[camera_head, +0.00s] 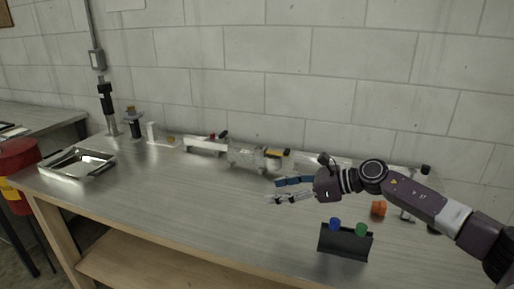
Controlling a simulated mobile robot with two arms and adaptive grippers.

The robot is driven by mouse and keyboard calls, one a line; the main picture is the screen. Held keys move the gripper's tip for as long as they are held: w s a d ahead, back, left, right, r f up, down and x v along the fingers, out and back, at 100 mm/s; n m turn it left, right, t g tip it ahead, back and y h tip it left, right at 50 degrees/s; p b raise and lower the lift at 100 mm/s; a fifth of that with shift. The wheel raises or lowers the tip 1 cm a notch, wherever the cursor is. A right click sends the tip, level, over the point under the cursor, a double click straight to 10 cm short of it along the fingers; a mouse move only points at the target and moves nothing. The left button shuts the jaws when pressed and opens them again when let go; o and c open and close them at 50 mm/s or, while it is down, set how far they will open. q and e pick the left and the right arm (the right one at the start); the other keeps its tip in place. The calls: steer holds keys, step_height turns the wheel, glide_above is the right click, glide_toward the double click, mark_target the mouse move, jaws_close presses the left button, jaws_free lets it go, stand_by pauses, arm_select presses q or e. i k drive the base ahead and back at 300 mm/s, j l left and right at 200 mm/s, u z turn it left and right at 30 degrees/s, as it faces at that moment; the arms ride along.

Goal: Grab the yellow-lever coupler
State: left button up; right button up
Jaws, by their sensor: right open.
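A yellow and black part (278,153) shows at the right end of a pale, clear-looking cylinder (246,156) near the back of the bench; it may be the yellow-lever coupler, but it is too small to be sure. My right gripper (274,191) reaches in from the right, in front of that part and nearer the camera. Its fingers are apart, one blue and one pale, with nothing visible between them. It appears clear of the yellow part. My left gripper is out of view.
A metal tray (77,177) sits at the bench's left end. A black holder (345,242) with blue and green tops stands near the front edge. An orange block (378,208) lies below my right arm. Black upright tools (107,103) stand back left. The middle-left bench top (165,195) is clear.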

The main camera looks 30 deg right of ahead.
mark_target(258, 157)
steer(key=i+l, duration=0.85)
